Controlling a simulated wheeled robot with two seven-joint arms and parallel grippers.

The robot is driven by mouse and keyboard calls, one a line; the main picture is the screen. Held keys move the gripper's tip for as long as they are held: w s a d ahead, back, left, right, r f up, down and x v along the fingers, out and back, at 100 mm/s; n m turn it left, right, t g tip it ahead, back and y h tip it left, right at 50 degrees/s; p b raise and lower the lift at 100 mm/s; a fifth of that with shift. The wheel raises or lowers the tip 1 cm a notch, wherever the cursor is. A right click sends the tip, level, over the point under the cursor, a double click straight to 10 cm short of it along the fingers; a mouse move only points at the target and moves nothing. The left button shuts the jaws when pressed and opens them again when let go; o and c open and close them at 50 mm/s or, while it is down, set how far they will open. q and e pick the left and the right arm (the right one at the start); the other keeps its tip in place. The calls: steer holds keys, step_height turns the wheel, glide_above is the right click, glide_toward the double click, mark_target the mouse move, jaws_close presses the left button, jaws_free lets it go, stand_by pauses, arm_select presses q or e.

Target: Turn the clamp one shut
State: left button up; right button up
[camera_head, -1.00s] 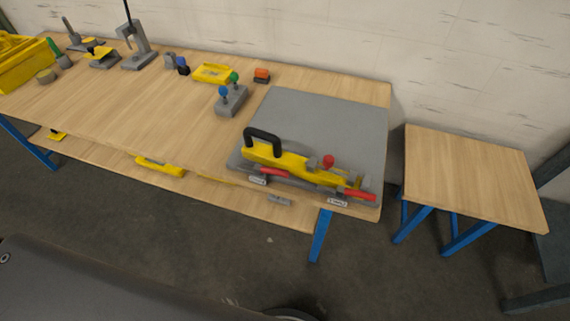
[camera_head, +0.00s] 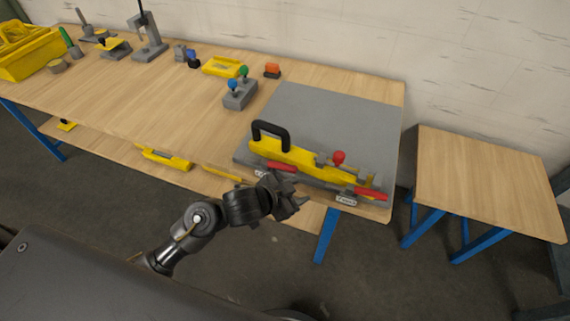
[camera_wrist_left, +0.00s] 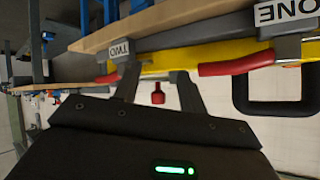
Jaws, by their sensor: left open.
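Clamp one's red lever (camera_head: 282,167) lies along the near side of the yellow chain-drive body (camera_head: 300,163), by the black handle (camera_head: 271,130). In the left wrist view this red lever (camera_wrist_left: 237,64) sits beside the upside-down ONE label (camera_wrist_left: 287,12). Clamp two's red lever (camera_head: 370,194) is at the right end, near the TWO label (camera_head: 346,201). My left gripper (camera_head: 297,192) is open at the table's front edge, just in front of the body between the two clamps. Its fingers (camera_wrist_left: 155,75) hold nothing; the lever of clamp one is beside them, apart.
A red knob (camera_head: 338,158) stands up from the body. The grey plate (camera_head: 325,115) behind it is bare. A two-knob block (camera_head: 240,95) and a yellow tray (camera_head: 224,67) stand farther back. A small side table (camera_head: 490,185) at the right is empty.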

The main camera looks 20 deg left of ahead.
arm_select(q)
steer(key=w+d+r+m+h, duration=0.3)
steer(key=d+r+m, duration=0.1)
steer(key=r, duration=0.1)
steer(key=m+g+y, duration=0.4)
steer(key=m+g, duration=0.1)
steer(key=g, duration=0.3)
glide_toward(287, 166)
steer(key=x, duration=0.8)
steer(key=shift+d+f, duration=0.15)
steer(key=shift+f, duration=0.2)
jaws_close()
